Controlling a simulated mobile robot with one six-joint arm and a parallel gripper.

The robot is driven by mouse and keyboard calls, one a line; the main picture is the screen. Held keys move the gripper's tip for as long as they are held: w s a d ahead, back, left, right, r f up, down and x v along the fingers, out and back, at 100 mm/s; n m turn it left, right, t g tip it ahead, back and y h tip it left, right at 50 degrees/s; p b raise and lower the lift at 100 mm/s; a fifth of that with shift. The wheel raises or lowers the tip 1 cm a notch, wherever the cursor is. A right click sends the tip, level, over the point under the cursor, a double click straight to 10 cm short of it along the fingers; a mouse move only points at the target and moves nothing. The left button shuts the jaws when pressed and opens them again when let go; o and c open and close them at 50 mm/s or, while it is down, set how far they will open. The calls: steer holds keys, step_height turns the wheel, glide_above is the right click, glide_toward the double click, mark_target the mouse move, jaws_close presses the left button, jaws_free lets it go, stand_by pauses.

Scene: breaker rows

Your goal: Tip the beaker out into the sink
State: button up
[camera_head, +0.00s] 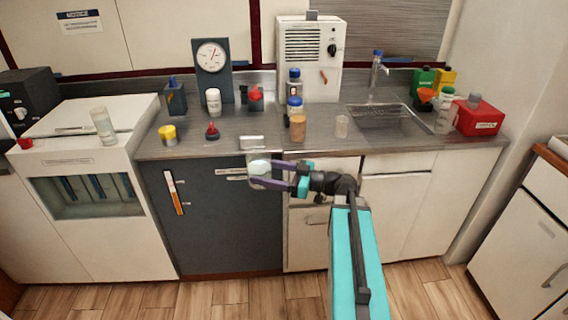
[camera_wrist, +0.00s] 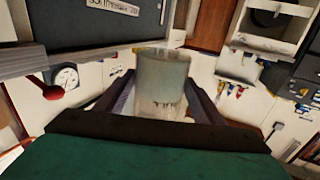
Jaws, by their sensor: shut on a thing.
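A clear glass beaker (camera_head: 259,167) is held between the purple fingers of my gripper (camera_head: 262,174), in front of the counter's front edge and the dark cabinet. In the wrist view the beaker (camera_wrist: 162,78) sits between the two fingers (camera_wrist: 163,100), which press on its sides. Its contents and exact tilt are hard to tell. The sink (camera_head: 385,118) is a metal basin set in the counter, to the right of and behind my gripper. A tap (camera_head: 377,68) stands at its back. The beaker is well apart from the sink.

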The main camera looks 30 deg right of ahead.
steer(key=a+f+g, duration=0.1)
steer(key=a+f, duration=0.1)
steer(key=a, duration=0.5)
steer(key=w+a+f+n+y, duration=0.1)
steer(key=a+f, duration=0.2)
steer(key=a, duration=0.4)
steer(key=shift+f+n+g+y, duration=0.2)
steer(key=shift+n+g+y, duration=0.1)
steer(key=shift+g, duration=0.1)
steer(key=shift+d, duration=0.15)
